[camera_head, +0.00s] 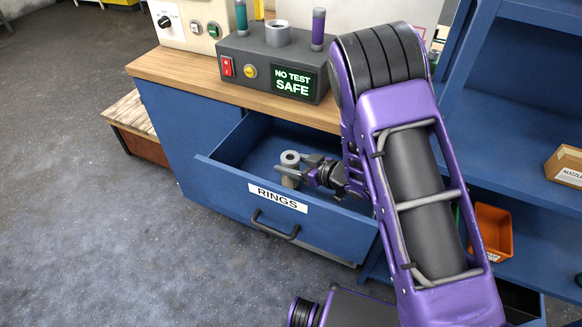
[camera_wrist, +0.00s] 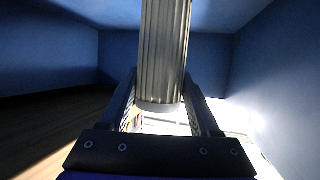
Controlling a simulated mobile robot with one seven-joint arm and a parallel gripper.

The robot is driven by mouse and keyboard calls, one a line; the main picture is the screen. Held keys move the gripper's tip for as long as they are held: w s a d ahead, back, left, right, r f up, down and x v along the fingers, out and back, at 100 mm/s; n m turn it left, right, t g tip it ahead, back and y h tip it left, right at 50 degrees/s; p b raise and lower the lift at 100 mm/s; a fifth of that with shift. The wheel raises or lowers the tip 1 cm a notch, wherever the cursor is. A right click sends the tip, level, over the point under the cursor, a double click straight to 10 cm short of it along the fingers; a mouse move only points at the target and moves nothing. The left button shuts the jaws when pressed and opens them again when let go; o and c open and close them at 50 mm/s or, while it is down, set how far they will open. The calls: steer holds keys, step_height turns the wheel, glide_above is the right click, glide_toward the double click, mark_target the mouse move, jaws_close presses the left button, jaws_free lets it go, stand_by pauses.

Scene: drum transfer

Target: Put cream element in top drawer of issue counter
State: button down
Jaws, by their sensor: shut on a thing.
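The cream element (camera_head: 290,157) is a short pale cylinder with a hole in its top. It stands upright inside the open top drawer (camera_head: 222,172), which carries a "RINGS" label and sits just under the wooden top of the blue issue counter (camera_head: 160,120). My gripper (camera_head: 293,172) reaches into the drawer from the right and is shut on the element. In the wrist view the element (camera_wrist: 165,45) shows as a ribbed grey-cream cylinder between the fingers, with blue drawer walls around it. I cannot tell whether its base touches the drawer floor.
A grey test box (camera_head: 270,65) with a lit "NO TEST SAFE" display stands on the counter top above the drawer. A blue shelf unit at the right holds an orange bin (camera_head: 493,228) and a cardboard box (camera_head: 568,168). Grey floor lies open at the left.

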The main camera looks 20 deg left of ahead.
steer(key=shift+f, duration=0.5)
steer(key=shift+f, duration=0.2)
steer(key=shift+c, duration=0.6)
jaws_free()
steer(key=shift+r, duration=0.1)
steer(key=shift+r, duration=0.25)
steer(key=v, duration=0.7)
steer(key=shift+d+f+p, duration=0.1)
steer(key=shift+d+p, duration=0.15)
steer(key=shift+p, duration=0.05)
